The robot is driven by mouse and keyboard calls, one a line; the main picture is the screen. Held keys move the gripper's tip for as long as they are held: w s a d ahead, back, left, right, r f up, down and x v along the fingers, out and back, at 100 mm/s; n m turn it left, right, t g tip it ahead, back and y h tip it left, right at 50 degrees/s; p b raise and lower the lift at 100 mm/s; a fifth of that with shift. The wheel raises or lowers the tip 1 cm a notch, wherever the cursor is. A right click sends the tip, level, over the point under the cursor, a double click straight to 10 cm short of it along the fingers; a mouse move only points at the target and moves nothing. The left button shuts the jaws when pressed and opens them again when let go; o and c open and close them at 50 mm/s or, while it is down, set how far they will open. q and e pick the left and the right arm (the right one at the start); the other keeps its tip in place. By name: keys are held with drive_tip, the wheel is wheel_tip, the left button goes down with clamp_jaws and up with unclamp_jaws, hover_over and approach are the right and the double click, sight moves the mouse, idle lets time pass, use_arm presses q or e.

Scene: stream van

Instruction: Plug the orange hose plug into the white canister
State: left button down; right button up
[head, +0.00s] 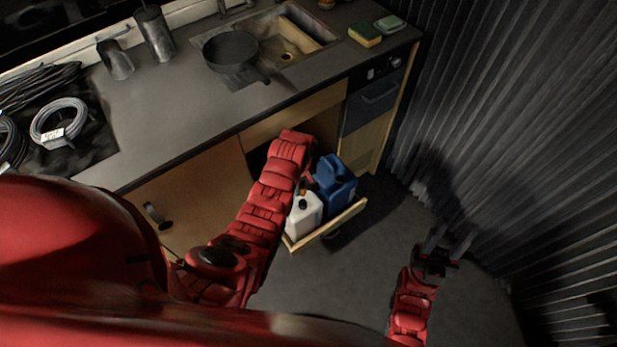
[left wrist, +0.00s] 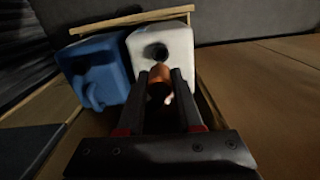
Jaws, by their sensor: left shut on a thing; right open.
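The white canister (head: 304,217) stands in the pulled-out drawer under the counter. In the left wrist view the white canister (left wrist: 178,52) shows a dark round opening on its top. My left gripper (left wrist: 162,82) is shut on the orange hose plug (left wrist: 160,76), which appears just in front of that opening; I cannot tell whether they touch. In the head view the orange plug (head: 302,191) is a small patch above the canister, and my left arm hides most of the gripper. My right gripper (head: 452,245) is open and empty over the floor at the right.
A blue canister (head: 334,187) stands beside the white one; it also shows in the left wrist view (left wrist: 95,70). The wooden drawer front (head: 328,226) borders both. A pan (head: 232,52) and coiled hoses (head: 60,122) lie on the counter. The floor right of the drawer is clear.

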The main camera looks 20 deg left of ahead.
sight(302, 195)
use_arm(q)
drive_tip(key=shift+s, duration=0.1)
drive_tip(key=shift+f+b, duration=1.35)
drive_tip(key=shift+f, duration=1.05)
drive_tip(key=shift+f+b, duration=0.95)
drive_tip(key=shift+f, duration=0.5)
drive_tip(key=shift+c, duration=2.4)
unclamp_jaws()
